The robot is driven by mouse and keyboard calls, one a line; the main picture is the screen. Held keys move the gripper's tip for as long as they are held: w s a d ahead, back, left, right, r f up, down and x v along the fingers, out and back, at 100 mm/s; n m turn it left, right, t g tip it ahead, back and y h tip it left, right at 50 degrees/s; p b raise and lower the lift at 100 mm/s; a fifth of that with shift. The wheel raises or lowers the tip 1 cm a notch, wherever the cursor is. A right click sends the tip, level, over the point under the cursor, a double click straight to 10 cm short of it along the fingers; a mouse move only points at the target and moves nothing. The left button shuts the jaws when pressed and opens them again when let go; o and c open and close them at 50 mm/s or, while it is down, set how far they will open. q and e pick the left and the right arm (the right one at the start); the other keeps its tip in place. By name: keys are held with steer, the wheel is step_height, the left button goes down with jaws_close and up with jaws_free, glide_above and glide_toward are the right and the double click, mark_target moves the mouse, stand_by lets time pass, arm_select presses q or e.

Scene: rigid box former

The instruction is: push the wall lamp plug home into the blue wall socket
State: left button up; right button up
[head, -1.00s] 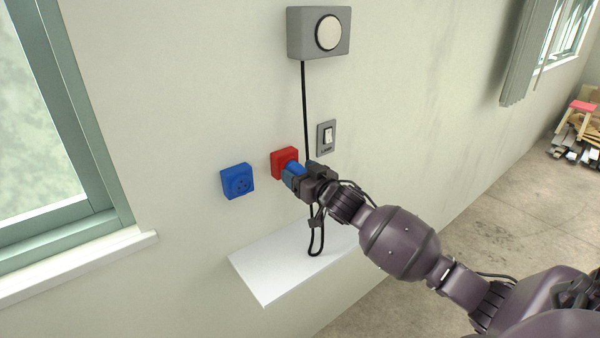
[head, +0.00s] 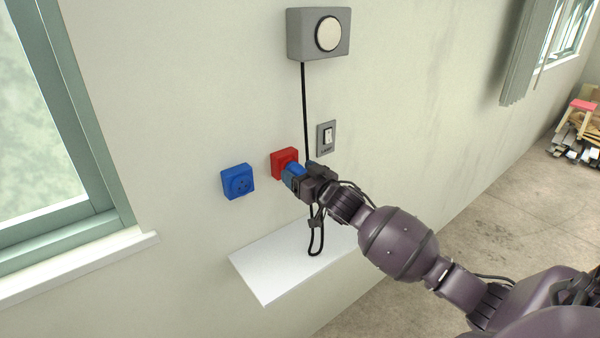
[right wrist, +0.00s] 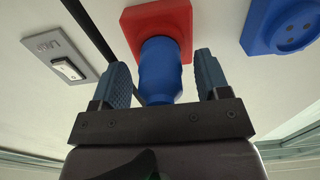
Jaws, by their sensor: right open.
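The blue wall socket (head: 238,181) is on the wall, left of the red socket (head: 285,160); its face is bare, with holes showing. It also shows at the top right of the right wrist view (right wrist: 288,22). The blue plug (right wrist: 160,72) is at the red socket, its front end against or in that socket's face; I cannot tell how deep. My right gripper (head: 297,176) is at the plug. In the right wrist view its fingers stand apart on both sides of the plug, with gaps showing. My left gripper is not in view.
The wall lamp (head: 318,34) hangs above, its black cord (head: 305,110) running down behind my gripper and looping above a white shelf (head: 280,268). A grey switch (head: 326,138) is right of the red socket. A window (head: 60,140) is at the left.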

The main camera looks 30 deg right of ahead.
steer(key=shift+w+a+r, duration=0.1)
steer(key=shift+w+r, duration=0.1)
steer(key=shift+r, duration=0.1)
steer(key=c, duration=1.2)
steer(key=shift+c, duration=0.2)
steer(key=shift+s+a+f+p, duration=0.1)
steer(key=shift+s+f+p, duration=0.1)
steer(key=shift+p, duration=0.35)
steer(key=shift+s+f, duration=0.2)
steer(key=shift+s+p, duration=0.55)
steer(key=shift+s, duration=0.2)
steer(key=shift+s+d+p, duration=0.15)
steer(key=shift+s+p, duration=0.25)
steer(key=shift+s, duration=0.35)
steer(key=shift+s+d+p, duration=0.15)
steer(key=shift+s+p, duration=0.2)
steer(key=shift+s, duration=0.4)
